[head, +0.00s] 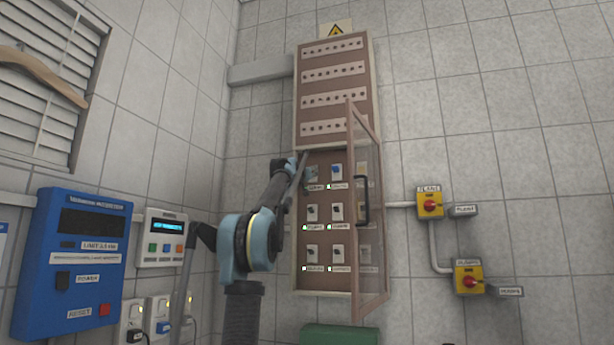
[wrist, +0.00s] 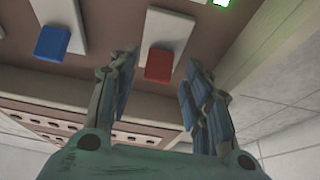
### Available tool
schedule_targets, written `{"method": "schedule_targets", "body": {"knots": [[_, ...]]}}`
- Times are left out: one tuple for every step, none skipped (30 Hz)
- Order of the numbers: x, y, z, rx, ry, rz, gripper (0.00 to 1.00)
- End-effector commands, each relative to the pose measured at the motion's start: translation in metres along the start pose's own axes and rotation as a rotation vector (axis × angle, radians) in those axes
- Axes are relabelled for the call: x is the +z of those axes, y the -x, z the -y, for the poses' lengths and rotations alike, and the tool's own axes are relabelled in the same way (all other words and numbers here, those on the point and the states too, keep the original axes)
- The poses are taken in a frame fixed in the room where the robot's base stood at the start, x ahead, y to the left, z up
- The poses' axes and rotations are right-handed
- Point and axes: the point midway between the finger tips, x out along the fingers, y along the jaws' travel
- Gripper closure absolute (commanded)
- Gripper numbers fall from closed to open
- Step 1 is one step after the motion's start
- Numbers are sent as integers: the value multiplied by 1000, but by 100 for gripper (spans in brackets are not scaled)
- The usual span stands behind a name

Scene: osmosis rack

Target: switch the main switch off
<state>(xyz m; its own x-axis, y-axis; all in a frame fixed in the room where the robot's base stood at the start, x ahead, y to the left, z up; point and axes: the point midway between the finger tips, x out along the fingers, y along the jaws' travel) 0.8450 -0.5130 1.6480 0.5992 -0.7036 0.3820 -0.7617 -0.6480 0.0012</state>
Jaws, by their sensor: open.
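The switch panel (head: 324,281) hangs on the tiled wall, with several small rocker switches in rows. A red switch (wrist: 159,64) on a white plate shows in the wrist view. A blue switch (wrist: 52,42) sits to its left there; a blue switch (head: 337,171) also shows in the top row in the head view. The labels are too small to read. My gripper (head: 306,170) is at the panel's top left switch and hides it in the head view. In the wrist view my gripper (wrist: 160,68) is open, its fingers either side of the red switch; contact cannot be told.
A blue control box (head: 75,262) and a white meter (head: 162,238) are at the left. Two yellow switches with red knobs (head: 430,204) (head: 468,279) are at the right.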

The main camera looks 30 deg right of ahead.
Motion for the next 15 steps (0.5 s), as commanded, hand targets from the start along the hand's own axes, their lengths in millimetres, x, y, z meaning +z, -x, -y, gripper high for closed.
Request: {"method": "schedule_targets", "body": {"knots": [[0, -3, 0, 0, 0, 0, 55], [0, -4, 0, 0, 0, 0, 55], [0, -5, 0, 0, 0, 0, 55], [0, -6, 0, 0, 0, 0, 55], [0, -7, 0, 0, 0, 0, 55], [0, -7, 0, 0, 0, 0, 55], [0, -8, 0, 0, -1, 0, 55], [0, -8, 0, 0, -1, 0, 55], [0, -8, 0, -1, -1, 0, 55], [0, -8, 1, -1, -1, 0, 55], [0, -8, 1, -1, -1, 0, 55], [0, -8, 1, -1, -1, 0, 55], [0, -8, 1, -1, -1, 0, 55], [0, -8, 1, -1, -1, 0, 55], [0, -8, 1, -1, -1, 0, 60]]}}
